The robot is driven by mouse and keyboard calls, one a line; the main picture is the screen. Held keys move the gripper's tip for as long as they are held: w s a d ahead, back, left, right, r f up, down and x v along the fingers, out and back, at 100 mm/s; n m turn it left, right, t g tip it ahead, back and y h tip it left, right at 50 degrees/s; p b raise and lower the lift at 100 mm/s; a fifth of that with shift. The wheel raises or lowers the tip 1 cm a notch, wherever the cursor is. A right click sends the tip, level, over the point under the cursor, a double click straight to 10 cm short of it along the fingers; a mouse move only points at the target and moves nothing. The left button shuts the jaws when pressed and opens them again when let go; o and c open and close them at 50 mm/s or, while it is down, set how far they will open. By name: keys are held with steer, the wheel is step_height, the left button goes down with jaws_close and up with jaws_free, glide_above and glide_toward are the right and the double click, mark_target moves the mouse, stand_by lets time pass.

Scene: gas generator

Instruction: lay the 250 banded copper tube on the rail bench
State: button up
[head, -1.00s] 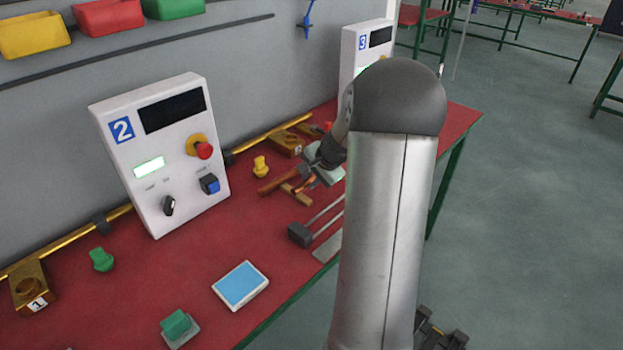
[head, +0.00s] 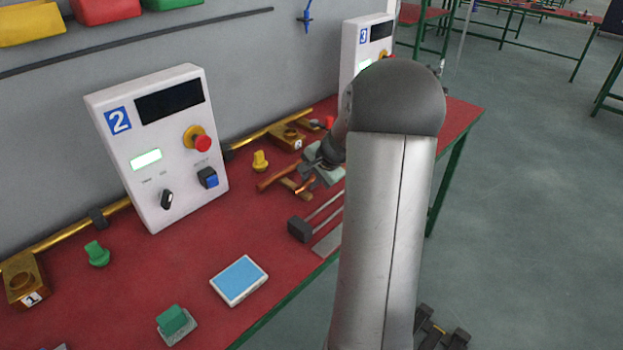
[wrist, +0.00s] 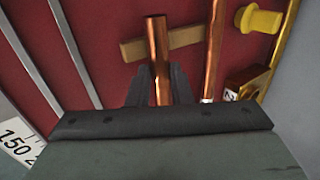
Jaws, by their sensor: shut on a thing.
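My gripper (wrist: 153,88) is shut on a copper tube (wrist: 159,50), which points away from it over a wooden strip (wrist: 184,38). I cannot make out a band or a 250 mark on the tube. In the head view my gripper (head: 318,176) is partly hidden behind my arm, over the red table. The rail bench shows as two pale parallel rails (head: 323,209) with a dark end block (head: 299,229), nearer than the gripper. Its rails (wrist: 78,50) run left of the held tube in the wrist view. My arm hides part of the bench.
Another copper tube (wrist: 214,45) lies right of the held one. A yellow knob-shaped piece (head: 260,161) and a brass fitting (head: 288,138) stand near the wall pipe. Control box 2 (head: 160,150) stands to the left. Red tabletop is free between box and rail bench.

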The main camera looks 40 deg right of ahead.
steer(key=shift+f+b, duration=0.4)
steer(key=shift+f, duration=0.05)
steer(key=o, duration=0.9)
steer(key=shift+r, duration=0.1)
steer(key=v, duration=1.7)
steer(key=shift+d+r, duration=0.1)
steer(key=shift+r, duration=0.1)
steer(key=s+a+f+n+g, duration=0.1)
steer(key=a+n, duration=0.1)
steer(key=a, duration=0.4)
steer(key=s+a+f+n+g+y+p, duration=0.1)
steer(key=s+a+n, duration=0.15)
steer(key=a, duration=0.35)
steer(key=a+f+n+g, duration=0.1)
steer(key=a+n, duration=0.1)
steer(key=a, duration=0.4)
steer(key=s+a+f+n+g, duration=0.1)
steer(key=s+a+n, duration=0.2)
steer(key=s+a, duration=0.1)
steer(key=s+a+f+n+h, duration=0.1)
steer(key=s+a+f+n, duration=0.1)
steer(key=s+a+n, duration=0.1)
steer(key=s+a+f+n+g+p, duration=0.1)
steer(key=s+a+f+n, duration=0.1)
steer(key=s+a, duration=0.3)
steer(key=shift+s+a+f+n+g+h, duration=0.15)
steer(key=shift+s+n+g+h, duration=0.2)
steer(key=shift+s+n, duration=0.65)
